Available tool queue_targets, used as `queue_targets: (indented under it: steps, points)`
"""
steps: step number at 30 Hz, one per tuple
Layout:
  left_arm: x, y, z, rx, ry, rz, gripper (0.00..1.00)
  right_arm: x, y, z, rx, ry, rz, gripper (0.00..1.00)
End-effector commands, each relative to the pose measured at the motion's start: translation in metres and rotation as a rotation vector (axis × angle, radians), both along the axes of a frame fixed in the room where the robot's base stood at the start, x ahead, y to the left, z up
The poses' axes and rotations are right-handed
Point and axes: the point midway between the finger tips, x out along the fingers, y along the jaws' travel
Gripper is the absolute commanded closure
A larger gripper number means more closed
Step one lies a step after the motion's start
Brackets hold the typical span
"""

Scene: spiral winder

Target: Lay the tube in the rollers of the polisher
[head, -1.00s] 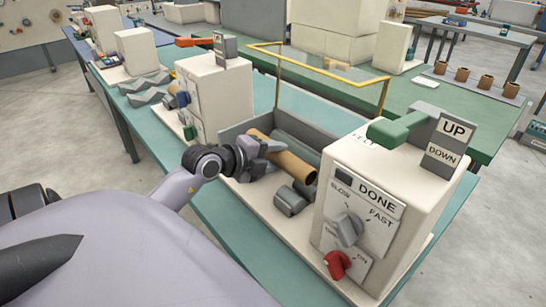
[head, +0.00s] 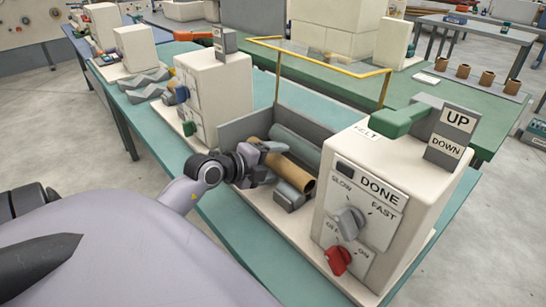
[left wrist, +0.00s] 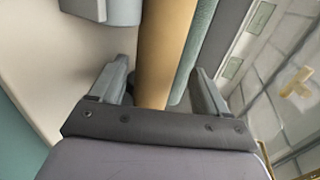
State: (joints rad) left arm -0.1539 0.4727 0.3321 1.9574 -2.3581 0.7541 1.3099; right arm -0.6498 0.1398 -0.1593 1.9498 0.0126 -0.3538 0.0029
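The brown cardboard tube (head: 299,178) lies lengthwise in the polisher (head: 388,190), beside the long grey-green back roller (head: 297,147). A grey front roller part (head: 290,198) shows below its near side. My left gripper (head: 272,160) is over the tube's middle. In the left wrist view the tube (left wrist: 164,45) runs between the two open fingers (left wrist: 158,80), with a narrow gap on each side. The back roller (left wrist: 200,45) runs close along the tube there. Whether the tube touches both rollers I cannot tell. My right gripper is not in view.
The polisher's white housing has a DONE label, a grey knob (head: 348,222) and a red knob (head: 338,260). A green lever (head: 404,120) sits on top by an UP/DOWN plate. A yellow-framed clear guard (head: 320,58) stands raised behind the rollers. Another white housing (head: 215,95) stands left.

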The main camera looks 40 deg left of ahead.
Motion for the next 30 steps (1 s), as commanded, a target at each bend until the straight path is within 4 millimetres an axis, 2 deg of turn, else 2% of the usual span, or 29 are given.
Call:
queue_targets:
  steps: [5,12,18,30]
  points:
    - [-0.009,0.001,0.003,-0.001,0.001,0.000,0.24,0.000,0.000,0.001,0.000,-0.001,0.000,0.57]
    - [-0.041,0.003,0.016,-0.001,0.001,0.000,0.24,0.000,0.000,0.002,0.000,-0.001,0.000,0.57]
    - [-0.061,0.005,0.025,-0.001,0.000,0.000,0.24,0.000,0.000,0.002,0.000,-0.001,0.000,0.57]
    - [-0.066,0.006,0.029,0.000,0.000,0.000,0.24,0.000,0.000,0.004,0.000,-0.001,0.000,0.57]
